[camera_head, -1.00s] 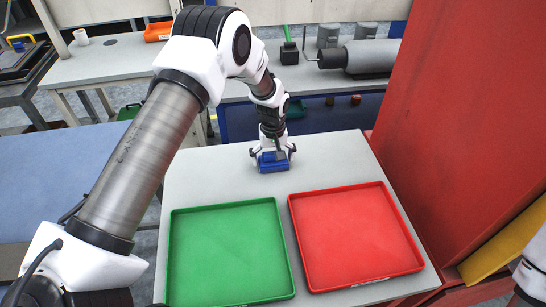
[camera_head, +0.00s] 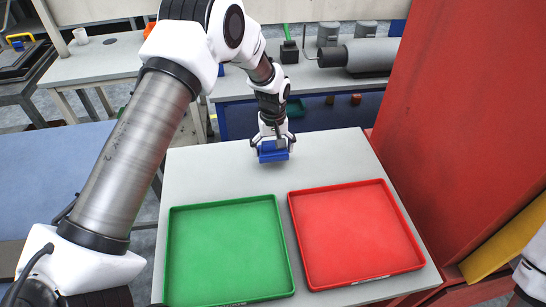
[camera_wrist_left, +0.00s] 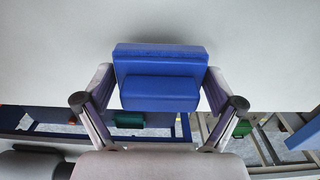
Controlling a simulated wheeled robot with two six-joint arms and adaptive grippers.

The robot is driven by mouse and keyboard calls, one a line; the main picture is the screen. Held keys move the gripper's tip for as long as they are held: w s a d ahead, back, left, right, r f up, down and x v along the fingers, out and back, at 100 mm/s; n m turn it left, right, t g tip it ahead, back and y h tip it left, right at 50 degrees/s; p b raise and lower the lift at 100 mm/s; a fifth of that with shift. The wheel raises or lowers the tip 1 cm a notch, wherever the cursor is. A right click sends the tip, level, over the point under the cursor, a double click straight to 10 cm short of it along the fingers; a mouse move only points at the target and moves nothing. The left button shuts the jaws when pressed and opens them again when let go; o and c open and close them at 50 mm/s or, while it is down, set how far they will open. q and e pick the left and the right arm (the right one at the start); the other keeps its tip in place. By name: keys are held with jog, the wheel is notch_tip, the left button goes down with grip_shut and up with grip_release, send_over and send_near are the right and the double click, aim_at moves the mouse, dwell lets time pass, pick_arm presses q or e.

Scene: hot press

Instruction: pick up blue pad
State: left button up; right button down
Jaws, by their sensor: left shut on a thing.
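The blue pad (camera_head: 273,154) is a small blue block with a stepped shape, near the far edge of the grey-white table. My left gripper (camera_head: 273,145) is shut on it, with one finger on each side. In the left wrist view the pad (camera_wrist_left: 160,92) sits between the two fingers of the left gripper (camera_wrist_left: 160,88). The pad seems raised a little off the table top, but the gap is hard to judge. My right gripper is not in view; only part of my right arm shows at the right edge.
A green tray (camera_head: 228,250) and a red tray (camera_head: 355,235), both empty, lie side by side on the table (camera_head: 335,160). A tall red panel (camera_head: 460,130) stands close on the right. A workbench (camera_head: 225,92) with a grey roller (camera_head: 370,57) is behind.

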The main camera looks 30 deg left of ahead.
pick_arm(q)
jog(key=d+b, duration=0.1)
jog(key=d, duration=0.4)
jog(key=s+d+r+b, duration=0.1)
jog(key=d, duration=0.4)
jog(key=d+r+b, duration=0.1)
jog(key=d, duration=0.5)
jog(key=shift+s, duration=0.2)
